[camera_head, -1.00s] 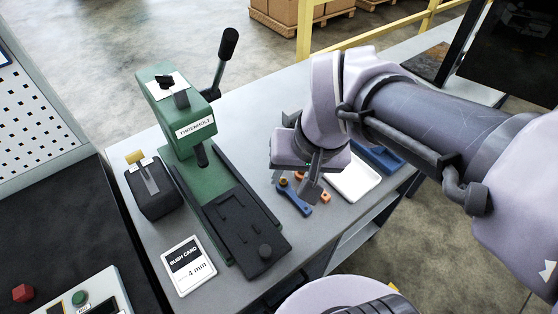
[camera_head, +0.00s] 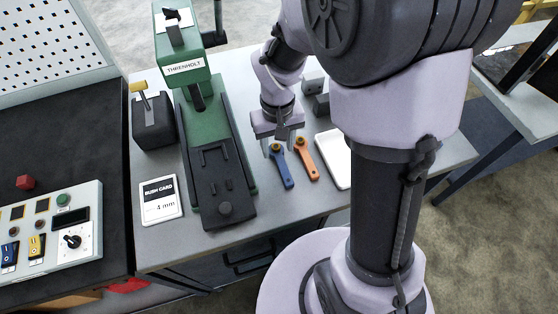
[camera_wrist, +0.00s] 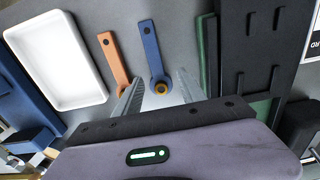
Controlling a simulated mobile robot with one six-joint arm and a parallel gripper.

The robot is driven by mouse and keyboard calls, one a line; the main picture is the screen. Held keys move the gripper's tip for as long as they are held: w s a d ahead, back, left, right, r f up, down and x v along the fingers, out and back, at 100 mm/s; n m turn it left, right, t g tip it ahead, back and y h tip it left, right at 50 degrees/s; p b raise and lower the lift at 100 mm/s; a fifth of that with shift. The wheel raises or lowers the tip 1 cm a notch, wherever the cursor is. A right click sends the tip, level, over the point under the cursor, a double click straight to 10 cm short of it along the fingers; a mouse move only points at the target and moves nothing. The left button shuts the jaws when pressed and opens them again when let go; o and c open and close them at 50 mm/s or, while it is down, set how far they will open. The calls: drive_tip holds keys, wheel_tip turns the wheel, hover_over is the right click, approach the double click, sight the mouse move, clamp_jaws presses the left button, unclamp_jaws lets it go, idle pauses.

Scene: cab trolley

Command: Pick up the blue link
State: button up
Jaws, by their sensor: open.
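The blue link (camera_head: 286,177) lies flat on the grey bench, with a brass-coloured bush at its ring end. It also shows in the wrist view (camera_wrist: 151,48), its ring end toward my gripper. My gripper (camera_head: 278,152) is open and empty, pointing down above the ring end of the blue link. In the wrist view, the fingers (camera_wrist: 158,88) stand on either side of that ring end, apart from it as far as I can see. I cannot tell the exact height above the bench.
An orange link (camera_head: 308,163) lies just right of the blue link, close to one finger. A white tray (camera_wrist: 60,62) is beyond it. A green press (camera_head: 183,82) with a dark bed stands on the left. A bush card (camera_head: 161,199) lies left of the press.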

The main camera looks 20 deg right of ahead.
sight(280, 160)
drive_tip(key=f+b, duration=0.2)
drive_tip(key=f, duration=0.3)
drive_tip(key=shift+s+d+f+b, duration=0.1)
drive_tip(key=shift+s+d+b, duration=0.15)
drive_tip(key=shift+s+b, duration=0.15)
drive_tip(key=shift+c, duration=0.7)
clamp_jaws()
drive_tip(key=shift+r, duration=0.2)
